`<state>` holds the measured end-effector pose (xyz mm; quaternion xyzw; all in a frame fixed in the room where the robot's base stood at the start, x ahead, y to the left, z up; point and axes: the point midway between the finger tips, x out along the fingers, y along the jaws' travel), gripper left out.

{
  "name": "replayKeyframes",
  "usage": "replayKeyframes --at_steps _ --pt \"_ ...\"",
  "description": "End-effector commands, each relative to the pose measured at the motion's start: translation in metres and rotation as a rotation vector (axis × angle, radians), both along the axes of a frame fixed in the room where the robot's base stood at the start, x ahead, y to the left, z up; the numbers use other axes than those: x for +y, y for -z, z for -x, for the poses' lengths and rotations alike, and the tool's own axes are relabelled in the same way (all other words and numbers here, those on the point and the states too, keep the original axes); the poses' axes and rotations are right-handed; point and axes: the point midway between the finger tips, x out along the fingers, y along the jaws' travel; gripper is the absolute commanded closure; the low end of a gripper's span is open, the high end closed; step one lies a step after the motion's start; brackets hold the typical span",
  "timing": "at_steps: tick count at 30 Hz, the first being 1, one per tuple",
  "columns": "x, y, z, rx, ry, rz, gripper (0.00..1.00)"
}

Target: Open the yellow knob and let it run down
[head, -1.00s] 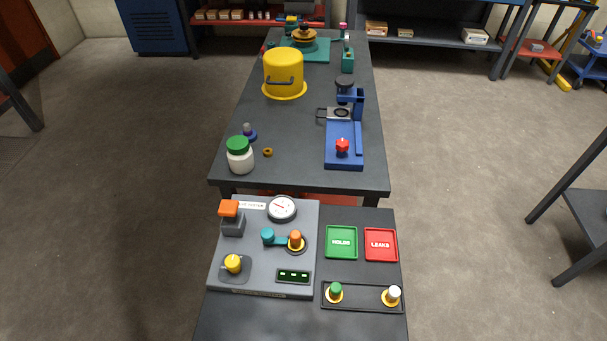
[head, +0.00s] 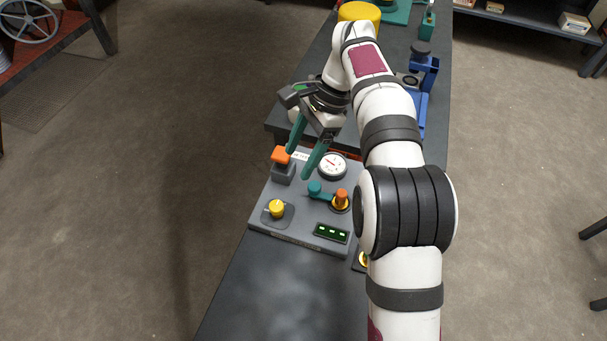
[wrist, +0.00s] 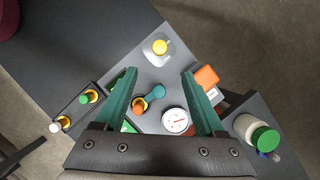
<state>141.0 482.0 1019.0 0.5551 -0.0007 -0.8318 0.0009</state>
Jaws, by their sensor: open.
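In the wrist view my fingers (wrist: 159,75) spread to either side of the panel's middle, and the knob lies apart from both. The white gauge (head: 332,166) has a red needle. The small display (head: 332,233) shows lit green marks.
An orange-topped switch (head: 281,163) stands at the panel's back left, close to my fingers. A teal lever (head: 318,190) and an orange fitting (head: 341,199) stand on the panel. The wrist view shows a white jar (wrist: 252,130) and green-topped (wrist: 88,97) and white-topped parts (wrist: 56,127).

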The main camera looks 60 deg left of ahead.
Motion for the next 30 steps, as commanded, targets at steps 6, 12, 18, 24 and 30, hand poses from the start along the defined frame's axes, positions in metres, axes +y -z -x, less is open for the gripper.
replayKeyframes --at_steps 6,12,18,24,30 --pt "-0.002 0.057 0.024 0.002 -0.001 0.004 0.29" --pt "-0.002 0.106 0.044 0.001 0.0 0.001 0.29" --pt "-0.002 0.13 0.053 -0.001 0.001 -0.001 0.29" --pt "-0.001 0.133 0.054 -0.001 0.002 -0.002 0.29" --pt "-0.001 0.133 0.054 -0.001 0.001 -0.003 0.49"
